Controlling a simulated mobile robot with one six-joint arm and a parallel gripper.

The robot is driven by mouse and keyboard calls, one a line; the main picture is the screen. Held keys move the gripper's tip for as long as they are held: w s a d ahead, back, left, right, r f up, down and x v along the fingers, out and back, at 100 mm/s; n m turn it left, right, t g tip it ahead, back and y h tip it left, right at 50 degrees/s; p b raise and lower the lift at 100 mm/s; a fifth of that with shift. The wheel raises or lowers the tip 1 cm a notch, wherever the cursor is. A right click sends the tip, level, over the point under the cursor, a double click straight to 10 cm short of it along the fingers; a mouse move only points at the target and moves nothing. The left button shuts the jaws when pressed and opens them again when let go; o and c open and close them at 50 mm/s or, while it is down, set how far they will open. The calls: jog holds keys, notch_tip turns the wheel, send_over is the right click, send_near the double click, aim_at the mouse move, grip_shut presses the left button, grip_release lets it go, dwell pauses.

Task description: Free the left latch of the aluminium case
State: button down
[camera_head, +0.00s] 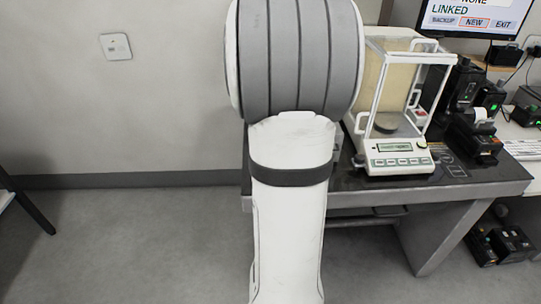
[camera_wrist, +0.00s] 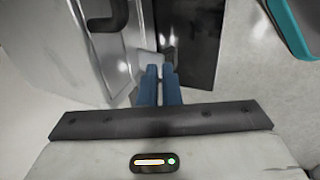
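In the wrist view, the two blue fingers of my gripper (camera_wrist: 160,72) are close together, with only a thin gap and nothing seen held between them. Their tips are beside a silver, metal-looking panel (camera_wrist: 58,45) with a dark curved handle (camera_wrist: 105,16). This may be the aluminium case, but I cannot be sure. A small pale plate (camera_wrist: 147,62) is just beyond the fingertips; I cannot tell whether it is a latch or whether they touch it. In the head view my arm hides its own gripper, and no case shows.
In the head view, a balance with a glass shield (camera_head: 400,162) stands on a dark-topped table (camera_head: 465,185), with a monitor (camera_head: 470,18) and black devices (camera_head: 478,135) to its right. A teal-edged object (camera_wrist: 284,28) is at the wrist view's upper right.

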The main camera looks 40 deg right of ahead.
jog(key=s+a+r, duration=0.7)
jog(key=s, duration=0.2)
jog(key=shift+s+a+p, duration=0.2)
jog(key=shift+s+p, duration=0.05)
jog(key=shift+p, duration=0.15)
dwell(0.4)
